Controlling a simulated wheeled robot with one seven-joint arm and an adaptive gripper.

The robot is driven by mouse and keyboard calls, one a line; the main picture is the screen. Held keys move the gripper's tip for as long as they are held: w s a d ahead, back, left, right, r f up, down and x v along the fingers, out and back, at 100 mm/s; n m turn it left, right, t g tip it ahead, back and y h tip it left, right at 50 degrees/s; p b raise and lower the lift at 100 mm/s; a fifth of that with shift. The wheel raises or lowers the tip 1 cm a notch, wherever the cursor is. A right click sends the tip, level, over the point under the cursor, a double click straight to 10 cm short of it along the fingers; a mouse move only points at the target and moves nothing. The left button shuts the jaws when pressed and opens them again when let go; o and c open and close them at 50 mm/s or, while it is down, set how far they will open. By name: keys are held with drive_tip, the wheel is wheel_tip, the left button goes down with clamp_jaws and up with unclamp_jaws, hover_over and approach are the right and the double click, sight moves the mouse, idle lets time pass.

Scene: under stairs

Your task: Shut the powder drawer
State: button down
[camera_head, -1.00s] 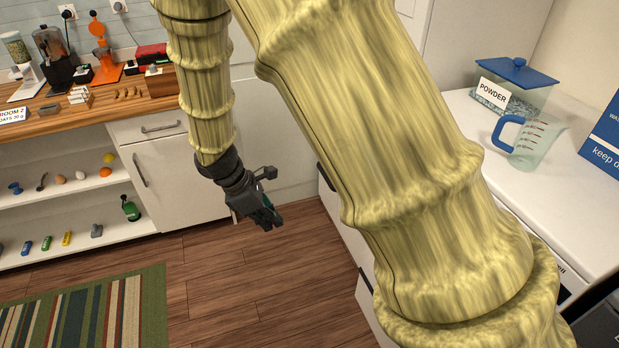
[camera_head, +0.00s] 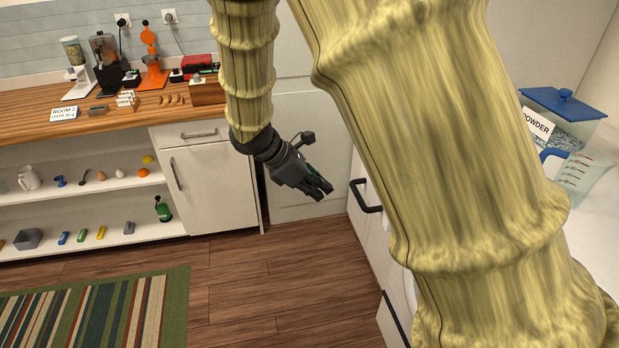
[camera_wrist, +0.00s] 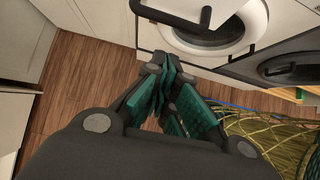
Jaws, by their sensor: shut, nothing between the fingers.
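A black bar handle (camera_head: 366,196) stands out from a white front to the right of my gripper in the head view. It also shows at the top of the wrist view (camera_wrist: 172,18), above a round washing machine door (camera_wrist: 208,28); I take it as the powder drawer's handle. My arm hides much of that front, so how far the drawer stands out cannot be told. My gripper (camera_head: 322,190) is shut and empty, pointing down and right, a little left of the handle and apart from it. Its green-padded fingers (camera_wrist: 172,75) show in the wrist view.
A powder box (camera_head: 560,120) and a measuring jug (camera_head: 580,175) stand on the white top at right. A second dark machine door (camera_wrist: 290,68) is at right in the wrist view. A white cabinet (camera_head: 210,185) and shelves stand behind. Wooden floor (camera_head: 270,285) is clear.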

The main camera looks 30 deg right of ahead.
drive_tip(key=s+d+f+p, duration=0.1)
drive_tip(key=d+f, duration=0.2)
drive_tip(key=d, duration=0.2)
drive_tip(key=shift+s+d+f+p, duration=0.2)
drive_tip(key=shift+d+p, duration=0.1)
drive_tip(key=shift+d, duration=0.1)
